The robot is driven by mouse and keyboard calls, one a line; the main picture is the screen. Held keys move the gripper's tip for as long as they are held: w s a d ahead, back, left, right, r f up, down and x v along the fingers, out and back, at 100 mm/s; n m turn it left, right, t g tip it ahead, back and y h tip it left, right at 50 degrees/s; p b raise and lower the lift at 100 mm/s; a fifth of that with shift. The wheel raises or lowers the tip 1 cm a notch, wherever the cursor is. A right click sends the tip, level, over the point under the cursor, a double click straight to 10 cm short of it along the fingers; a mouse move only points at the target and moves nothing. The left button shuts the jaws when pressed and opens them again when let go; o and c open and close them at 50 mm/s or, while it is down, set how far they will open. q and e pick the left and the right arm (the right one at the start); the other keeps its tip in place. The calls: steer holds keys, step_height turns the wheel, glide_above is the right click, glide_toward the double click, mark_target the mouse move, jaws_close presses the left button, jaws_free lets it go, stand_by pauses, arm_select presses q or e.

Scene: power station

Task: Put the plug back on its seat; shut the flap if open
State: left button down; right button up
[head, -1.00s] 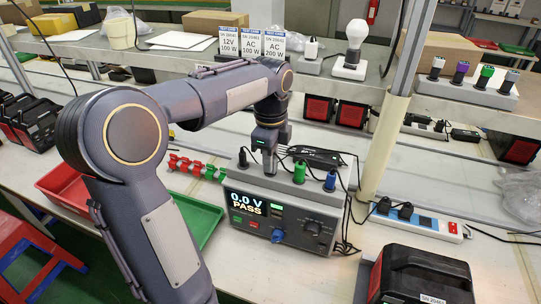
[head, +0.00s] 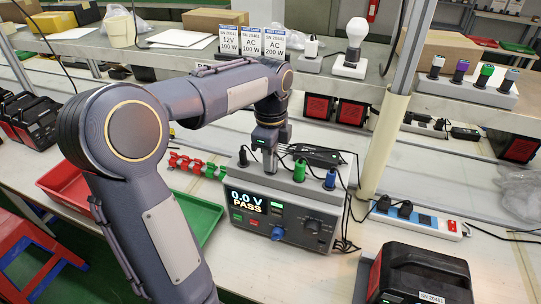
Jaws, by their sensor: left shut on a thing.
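My left gripper (head: 269,168) reaches down over the back of the grey tester (head: 283,217), with its fingers between a black plug (head: 243,156) and a green plug (head: 299,171). It is shut on a plug; the fingers hide most of it, and I cannot tell whether it touches the tester's top. A blue plug (head: 330,179) stands to the right of the green one. The tester's screen reads 0.0 V PASS. No flap can be made out. My right gripper is not in view.
A power strip (head: 415,219) with black plugs lies to the right. A black-and-red power unit (head: 422,275) stands at the front right. A green tray (head: 203,220) and a red tray (head: 62,187) lie left, partly behind my arm. Cables hang around the tester.

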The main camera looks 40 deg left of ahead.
arm_select(q)
steer(key=shift+f, duration=0.1)
stand_by(0.3)
steer(key=c, duration=1.2)
jaws_free()
steer(key=shift+o, duration=0.2)
step_height(320, 180, up, 8)
steer(key=shift+f+p, duration=0.1)
steer(key=shift+p, duration=0.2)
steer(key=s+d+f+n+t+h, duration=0.2)
steer(key=s+d+f+n, duration=0.3)
steer(key=s+d+n, duration=0.2)
steer(key=s+d+f+n+t+h, duration=0.1)
steer(key=s+d+f+n+t, duration=0.2)
steer(key=s+d+f+n, duration=0.3)
steer(key=s+d+n, duration=0.1)
steer(key=s+n, duration=0.2)
steer(key=s, duration=0.2)
steer(key=shift+t+h, duration=0.3)
steer(key=shift+h, duration=0.1)
